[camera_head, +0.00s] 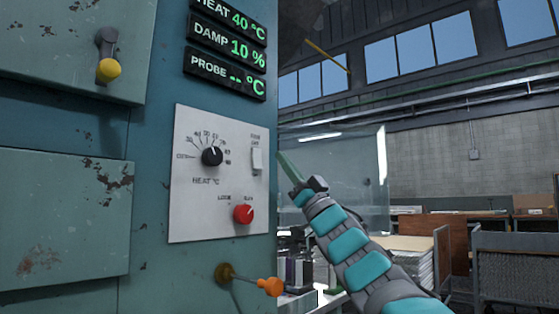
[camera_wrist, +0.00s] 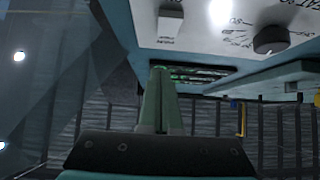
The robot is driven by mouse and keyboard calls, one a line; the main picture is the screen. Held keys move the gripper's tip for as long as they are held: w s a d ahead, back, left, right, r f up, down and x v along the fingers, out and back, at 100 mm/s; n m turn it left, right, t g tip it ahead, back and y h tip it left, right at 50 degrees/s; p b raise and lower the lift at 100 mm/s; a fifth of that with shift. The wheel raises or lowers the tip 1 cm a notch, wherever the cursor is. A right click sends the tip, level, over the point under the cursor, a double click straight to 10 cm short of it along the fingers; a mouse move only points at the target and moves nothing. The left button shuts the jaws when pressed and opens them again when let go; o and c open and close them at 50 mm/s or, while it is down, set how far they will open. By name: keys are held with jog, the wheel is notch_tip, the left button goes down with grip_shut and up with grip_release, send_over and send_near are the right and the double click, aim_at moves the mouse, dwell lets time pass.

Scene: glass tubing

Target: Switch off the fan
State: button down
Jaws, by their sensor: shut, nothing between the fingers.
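A white rocker switch (camera_head: 257,160) sits at the upper right of a pale control panel (camera_head: 185,222), under a small label that I cannot read surely. It also shows at the top of the wrist view (camera_wrist: 170,27). My gripper (camera_head: 283,158) is just right of the panel's edge in the head view, its green fingers closed and empty. In the wrist view the fingers (camera_wrist: 161,72) point up toward the switch, with a visible gap below it. I cannot tell the exact depth between them, nor which way the switch is set.
The panel also bears a black heat knob (camera_head: 212,156) and a red knob (camera_head: 243,213). An orange-tipped lever (camera_head: 268,286) sticks out below. A yellow-tipped latch (camera_head: 108,68) is on the left door. Displays (camera_head: 227,52) read 40 °C and 10 %.

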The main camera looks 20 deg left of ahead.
jog(key=d+r+v, duration=0.1)
jog(key=v, duration=0.6)
jog(key=shift+s+d+f, duration=0.25)
jog(key=shift+s, duration=0.1)
